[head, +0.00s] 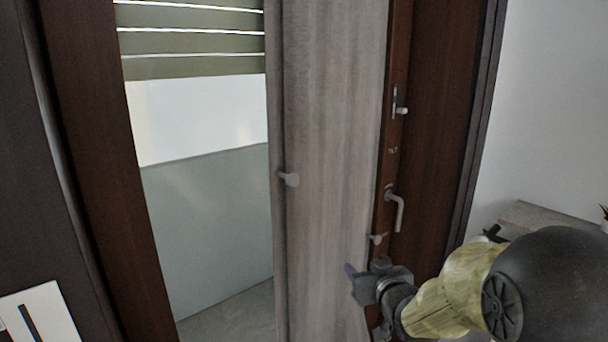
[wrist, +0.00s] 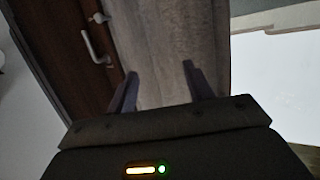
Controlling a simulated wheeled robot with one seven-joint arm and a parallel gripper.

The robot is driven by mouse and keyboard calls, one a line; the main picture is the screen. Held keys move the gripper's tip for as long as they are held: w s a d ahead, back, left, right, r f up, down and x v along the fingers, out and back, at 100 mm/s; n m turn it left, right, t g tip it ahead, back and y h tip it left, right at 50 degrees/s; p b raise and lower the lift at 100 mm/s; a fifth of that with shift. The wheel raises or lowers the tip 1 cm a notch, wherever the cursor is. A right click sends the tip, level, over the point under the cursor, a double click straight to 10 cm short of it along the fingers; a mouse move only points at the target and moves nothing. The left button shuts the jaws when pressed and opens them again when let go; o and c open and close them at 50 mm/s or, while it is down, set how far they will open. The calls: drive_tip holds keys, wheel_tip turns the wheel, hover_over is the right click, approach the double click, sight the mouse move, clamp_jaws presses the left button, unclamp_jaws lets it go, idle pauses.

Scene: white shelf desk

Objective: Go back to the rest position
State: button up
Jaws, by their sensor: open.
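My gripper (head: 357,283) is at the lower right of the head view, in front of a tall grey wood-grain door panel (head: 335,120). In the wrist view my gripper's two fingers (wrist: 158,84) stand apart with nothing between them. The grey panel (wrist: 180,45) shows beyond and between the fingertips. I cannot tell from these frames whether a fingertip touches the panel.
A dark brown door (head: 435,120) with a lever handle (head: 397,212) stands right of the panel. A round knob (head: 290,179) sticks out from the panel. An opening with a white and grey wall (head: 205,190) lies left. A wooden surface (head: 550,222) is behind my arm.

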drive_tip(key=s+f+g+h+p, duration=0.1)
drive_tip(key=s+f+g, duration=0.1)
drive_tip(key=s+g, duration=0.2)
drive_tip(key=s+d+f+m+g+h+p, duration=0.1)
drive_tip(key=s+f+g+p, duration=0.1)
drive_tip(key=s, duration=0.8)
drive_tip(key=s+f+m+g+h+p, duration=0.1)
drive_tip(key=s+f+g+p, duration=0.1)
drive_tip(key=s+f+g, duration=0.2)
drive_tip(key=s+g, duration=0.2)
drive_tip(key=s, duration=0.1)
drive_tip(key=shift+d+f, duration=0.25)
drive_tip(key=shift+d, duration=0.1)
